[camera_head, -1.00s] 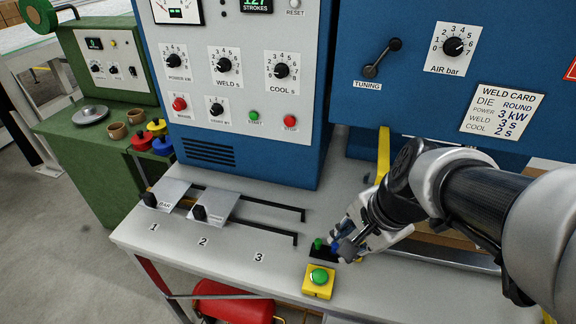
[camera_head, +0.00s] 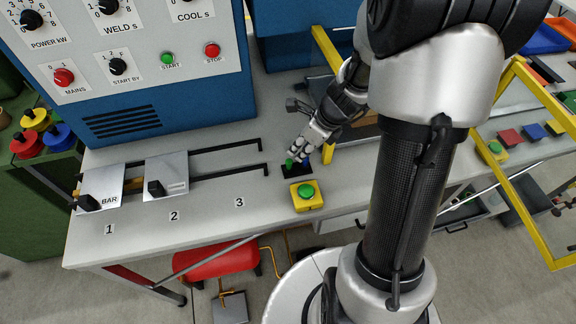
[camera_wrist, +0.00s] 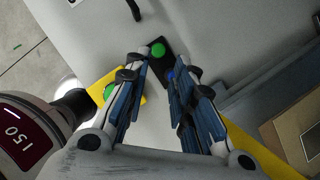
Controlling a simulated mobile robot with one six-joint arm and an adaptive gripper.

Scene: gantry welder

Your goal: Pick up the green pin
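The green pin (camera_head: 289,163) stands in a small black holder (camera_head: 297,171) on the grey bench top, behind the yellow button box. In the wrist view the green pin (camera_wrist: 158,49) shows just beyond my fingertips, roughly between them. A blue pin (camera_wrist: 171,76) is in the same holder, partly hidden by the right finger. My gripper (camera_wrist: 157,63) is open, with a clear gap between its fingers and nothing held. In the head view my gripper (camera_head: 303,149) is close over the holder; I cannot tell whether it touches the pin.
A yellow box with a green button (camera_head: 306,195) sits just in front of the holder. A yellow frame post (camera_head: 327,60) rises close behind my gripper. The blue welder cabinet (camera_head: 150,110) stands at the back left. Bench top near number 3 is clear.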

